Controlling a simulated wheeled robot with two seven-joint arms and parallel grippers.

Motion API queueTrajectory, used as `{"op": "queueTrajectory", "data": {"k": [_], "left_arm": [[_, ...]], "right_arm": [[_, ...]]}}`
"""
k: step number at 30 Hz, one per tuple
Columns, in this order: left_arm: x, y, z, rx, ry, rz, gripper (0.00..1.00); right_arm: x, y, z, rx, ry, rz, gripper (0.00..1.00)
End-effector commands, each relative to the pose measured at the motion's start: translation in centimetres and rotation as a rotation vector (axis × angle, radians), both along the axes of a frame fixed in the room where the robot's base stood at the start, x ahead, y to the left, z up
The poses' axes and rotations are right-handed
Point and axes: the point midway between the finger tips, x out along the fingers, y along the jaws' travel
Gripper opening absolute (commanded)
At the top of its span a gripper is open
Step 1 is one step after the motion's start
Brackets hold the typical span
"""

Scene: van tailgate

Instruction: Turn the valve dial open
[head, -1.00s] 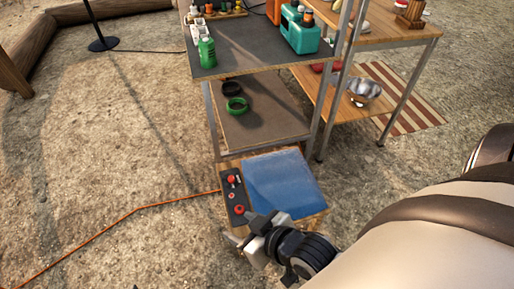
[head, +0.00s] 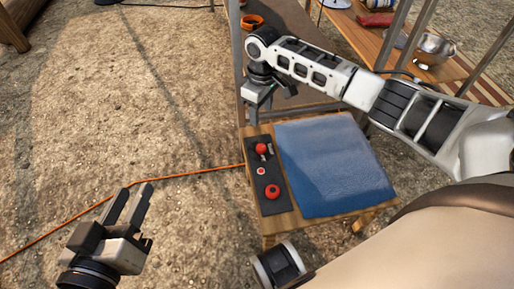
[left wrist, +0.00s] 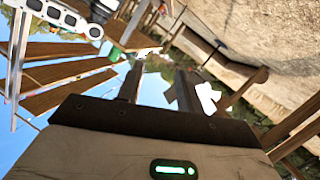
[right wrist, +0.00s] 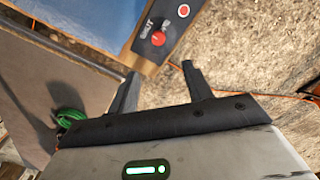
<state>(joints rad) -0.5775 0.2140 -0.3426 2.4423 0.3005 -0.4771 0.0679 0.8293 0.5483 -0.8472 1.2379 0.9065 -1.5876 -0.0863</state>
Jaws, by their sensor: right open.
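The valve dial (head: 261,148) is a red knob at the far end of a dark panel (head: 266,210). The right wrist view shows it (right wrist: 158,38) with "SHUT" lettering beside it; the other label is only partly readable. My right gripper (head: 255,113) hangs just past the panel's far end, apart from the dial. In its wrist view the fingers (right wrist: 162,85) are spread and empty, with the dial beyond them. My left gripper (head: 127,203) is open and empty over the ground left of the panel; its wrist view (left wrist: 158,82) shows only background between the fingers.
The panel sits on a low wooden stand beside a blue surface (head: 335,165). A small red button (head: 262,171) and a larger red knob (head: 272,191) share the panel. A shelf post (head: 240,80) rises behind. An orange cable (head: 190,170) crosses open ground.

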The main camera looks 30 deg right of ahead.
Motion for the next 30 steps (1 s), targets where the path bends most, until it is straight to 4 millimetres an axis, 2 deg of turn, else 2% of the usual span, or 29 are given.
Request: {"op": "queueTrajectory", "data": {"k": [5,14,18,22,30], "left_arm": [[0.0,-0.2,-0.1,-0.04,-0.01,-0.005,0.36],[0.4,-0.7,1.0,-0.172,-0.083,-0.02,0.36],[1.8,-0.2,3.5,-0.113,-0.305,-0.012,0.36],[2.4,0.1,5.9,-0.056,-0.513,-0.005,0.36],[2.1,0.2,9.0,0.006,-0.764,-0.002,0.36]], "right_arm": [[0.1,-0.4,-1.6,-0.007,0.011,-0.005,0.5],[0.1,-0.4,-8.1,-0.006,0.009,-0.005,0.5],[0.1,-0.3,-11.0,-0.006,0.008,-0.004,0.5],[0.1,-0.3,-13.2,-0.006,0.008,-0.004,0.5],[0.1,-0.3,-15.5,-0.005,0.005,-0.003,0.5]]}}
